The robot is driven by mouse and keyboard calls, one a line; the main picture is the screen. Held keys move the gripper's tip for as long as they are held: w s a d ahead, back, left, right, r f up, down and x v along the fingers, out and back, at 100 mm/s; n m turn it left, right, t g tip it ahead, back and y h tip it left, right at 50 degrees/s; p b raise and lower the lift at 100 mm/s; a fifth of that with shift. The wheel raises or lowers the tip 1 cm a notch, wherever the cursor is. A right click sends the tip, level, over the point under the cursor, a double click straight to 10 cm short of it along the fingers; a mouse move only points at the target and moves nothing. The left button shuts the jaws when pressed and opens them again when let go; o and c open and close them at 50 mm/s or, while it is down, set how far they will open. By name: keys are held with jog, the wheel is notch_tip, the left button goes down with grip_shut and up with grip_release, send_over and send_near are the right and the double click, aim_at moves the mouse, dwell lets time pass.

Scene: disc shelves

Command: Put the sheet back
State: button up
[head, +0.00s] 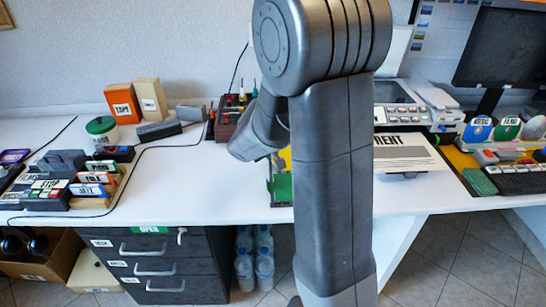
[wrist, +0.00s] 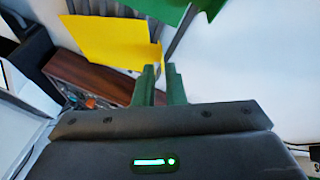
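A white sheet with large black print ending in "MENT" (head: 405,155) shows right of my arm in the head view, its left part hidden by the arm. It sits just above the white table on a small dark support. A green panel (wrist: 160,9) is at the top. My arm hides the gripper in the head view.
A green piece (head: 281,188) stands beside my arm at the table's front. The table left of my arm is fairly clear.

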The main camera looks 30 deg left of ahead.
jog(key=p+v, duration=0.1)
jog(key=v, duration=0.6)
